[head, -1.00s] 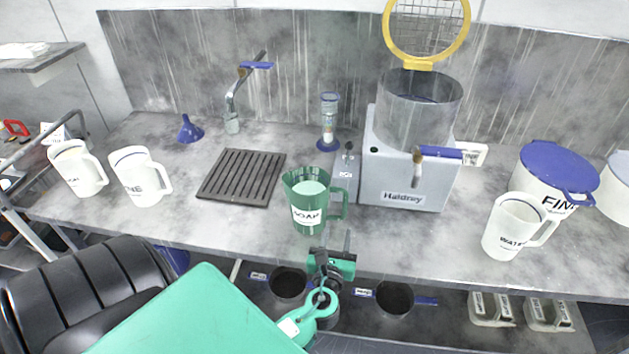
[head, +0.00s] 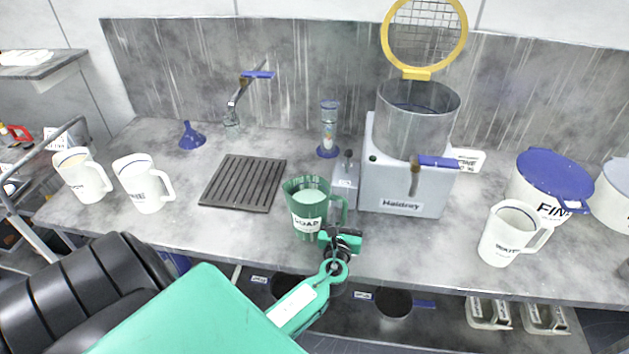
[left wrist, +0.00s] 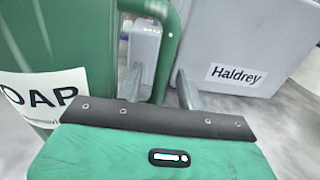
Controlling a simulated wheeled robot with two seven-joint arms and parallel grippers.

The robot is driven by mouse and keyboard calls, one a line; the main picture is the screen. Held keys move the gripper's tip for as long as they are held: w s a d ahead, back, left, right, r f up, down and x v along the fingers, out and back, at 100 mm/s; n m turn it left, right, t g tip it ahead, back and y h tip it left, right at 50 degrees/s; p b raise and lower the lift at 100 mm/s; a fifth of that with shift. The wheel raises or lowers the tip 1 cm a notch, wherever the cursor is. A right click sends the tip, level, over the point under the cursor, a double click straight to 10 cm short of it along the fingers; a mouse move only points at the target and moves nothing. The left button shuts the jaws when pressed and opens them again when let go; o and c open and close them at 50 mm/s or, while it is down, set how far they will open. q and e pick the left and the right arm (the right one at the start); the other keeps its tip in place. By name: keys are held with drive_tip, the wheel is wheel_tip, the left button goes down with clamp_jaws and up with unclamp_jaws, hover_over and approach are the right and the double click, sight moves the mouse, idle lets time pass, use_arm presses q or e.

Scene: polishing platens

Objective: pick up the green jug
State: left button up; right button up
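The green jug (head: 308,212), labelled SOAP and holding pale contents, stands upright near the counter's front edge. Its handle is on the right side. My left gripper (head: 341,230) is low in front of the handle. In the left wrist view, the jug (left wrist: 60,55) fills the left side and its handle (left wrist: 166,50) runs down between the two spread fingers of the left gripper (left wrist: 160,85). The fingers look apart, with no clear contact on the handle. The lower end of the handle is partly hidden by the gripper. My right gripper is not in view.
A grey Haldrey machine (head: 405,185) stands close to the jug's right. A dark slatted drain mat (head: 243,183) lies to its left. White jugs stand at the far left (head: 143,187) and right (head: 508,235).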

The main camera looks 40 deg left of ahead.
use_arm(q)
drive_tip(key=shift+c, duration=0.5)
clamp_jaws()
idle(0.8)
drive_tip(key=shift+r, duration=0.1)
